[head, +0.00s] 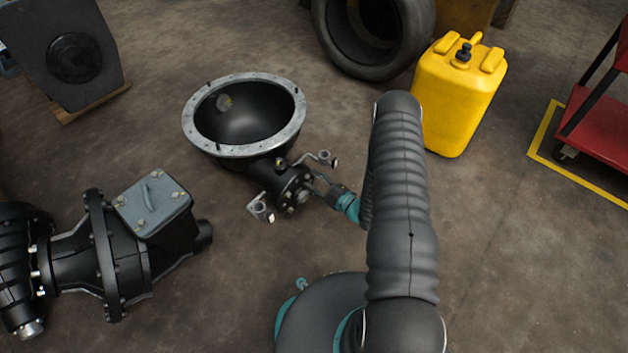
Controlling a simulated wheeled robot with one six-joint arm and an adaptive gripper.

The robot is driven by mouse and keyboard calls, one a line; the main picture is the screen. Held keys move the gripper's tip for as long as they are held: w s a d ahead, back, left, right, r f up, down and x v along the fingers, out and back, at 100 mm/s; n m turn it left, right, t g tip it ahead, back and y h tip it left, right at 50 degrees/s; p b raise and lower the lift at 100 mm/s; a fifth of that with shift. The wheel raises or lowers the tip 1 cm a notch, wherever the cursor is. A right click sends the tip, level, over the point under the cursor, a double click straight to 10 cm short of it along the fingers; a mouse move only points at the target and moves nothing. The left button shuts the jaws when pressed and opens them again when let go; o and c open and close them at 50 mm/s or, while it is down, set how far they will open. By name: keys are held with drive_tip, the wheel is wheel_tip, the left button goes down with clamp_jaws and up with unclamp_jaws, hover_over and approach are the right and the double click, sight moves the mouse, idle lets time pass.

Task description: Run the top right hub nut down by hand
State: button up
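The black bowl-shaped housing (245,115) with a pale bolted rim lies on the floor left of centre. A black hub (292,188) sticks out from its lower right side. Its end face carries several small studs or nuts, too small to tell apart, so I cannot single out the top right nut. My gripper (314,186) reaches in from the right, with its fingers close to the hub's end face. I cannot tell whether they touch a nut, or whether they are open or shut.
A black gearbox (130,245) lies at the lower left. A yellow canister (460,95), tyres (375,45) and a red cart (597,125) stand farther back.

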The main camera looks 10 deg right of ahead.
drive_tip(key=v, duration=1.2)
idle(0.6)
